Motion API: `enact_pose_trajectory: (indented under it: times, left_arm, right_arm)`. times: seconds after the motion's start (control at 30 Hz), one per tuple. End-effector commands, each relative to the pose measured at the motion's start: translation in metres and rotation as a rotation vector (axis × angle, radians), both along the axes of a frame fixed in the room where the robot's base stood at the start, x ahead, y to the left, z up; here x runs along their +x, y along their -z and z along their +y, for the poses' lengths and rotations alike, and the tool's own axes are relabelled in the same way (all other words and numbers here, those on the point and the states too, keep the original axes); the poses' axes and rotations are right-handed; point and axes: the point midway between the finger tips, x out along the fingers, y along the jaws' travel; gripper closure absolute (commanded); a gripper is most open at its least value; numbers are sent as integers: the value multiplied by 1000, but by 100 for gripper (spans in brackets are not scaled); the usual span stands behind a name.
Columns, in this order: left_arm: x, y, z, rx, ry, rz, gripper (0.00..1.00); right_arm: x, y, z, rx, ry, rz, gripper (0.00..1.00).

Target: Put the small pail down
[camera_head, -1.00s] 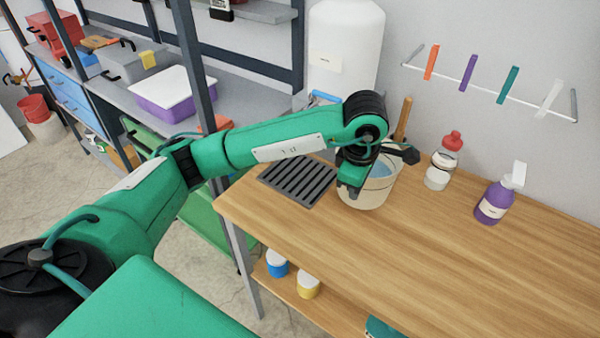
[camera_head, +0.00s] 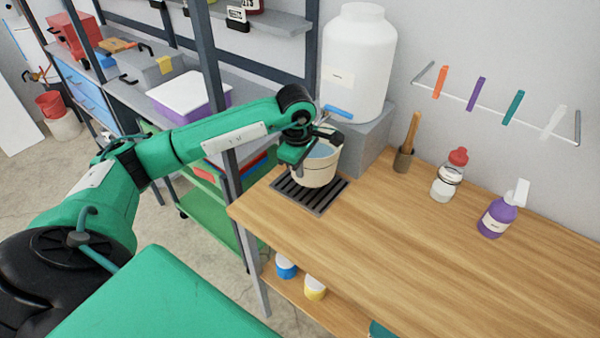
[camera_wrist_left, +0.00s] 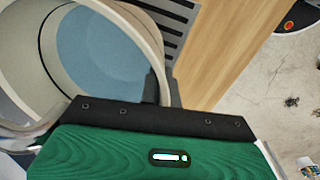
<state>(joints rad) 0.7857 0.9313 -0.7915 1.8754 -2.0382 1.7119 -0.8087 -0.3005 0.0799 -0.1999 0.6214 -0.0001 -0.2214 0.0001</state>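The small pail (camera_head: 318,172) is cream-coloured with blue water inside, and looks upright. It is over the dark slatted drain grate (camera_head: 330,195) at the left end of the wooden table. I cannot tell whether its bottom touches the grate. My left gripper (camera_head: 296,160) is shut on the pail's rim at its near-left side. In the left wrist view the pail's rim (camera_wrist_left: 150,30) runs between the dark fingers (camera_wrist_left: 160,88), with the blue water inside the pail and the grate slats (camera_wrist_left: 165,25) beyond. My right gripper is not in view.
A white tank (camera_head: 355,65) with a blue tap lever stands on a grey block (camera_head: 370,135) right behind the pail. The table's front (camera_head: 400,245) is clear.

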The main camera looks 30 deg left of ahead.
Motion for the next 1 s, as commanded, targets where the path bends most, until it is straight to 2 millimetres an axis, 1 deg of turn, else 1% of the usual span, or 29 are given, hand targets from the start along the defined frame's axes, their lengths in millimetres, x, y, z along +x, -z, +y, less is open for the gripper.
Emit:
enact_pose_trajectory:
  times: [0.07,0.17,0.4,0.67,0.8,0.83,0.9,0.93,1.0]
  left_arm:
    - [1,0,2,-1,0,-2,100]
    - [1,5,2,-2,1,-1,100]
    - [0,32,2,-1,-1,-1,100]
    - [1,34,2,-1,0,-4,100]
    - [1,39,2,-1,0,-4,100]
    - [0,39,2,0,1,0,91]
    - [0,38,2,0,1,0,77]
    - [0,38,2,0,0,0,75]
    - [0,38,2,0,0,0,75]
  right_arm:
    - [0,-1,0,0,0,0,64]
    - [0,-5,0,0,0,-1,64]
    - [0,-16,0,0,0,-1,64]
    - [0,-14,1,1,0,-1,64]
    - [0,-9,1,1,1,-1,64]
    - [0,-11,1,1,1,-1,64]
    - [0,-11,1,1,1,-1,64]
    - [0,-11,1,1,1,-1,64]
    - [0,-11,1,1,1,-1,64]
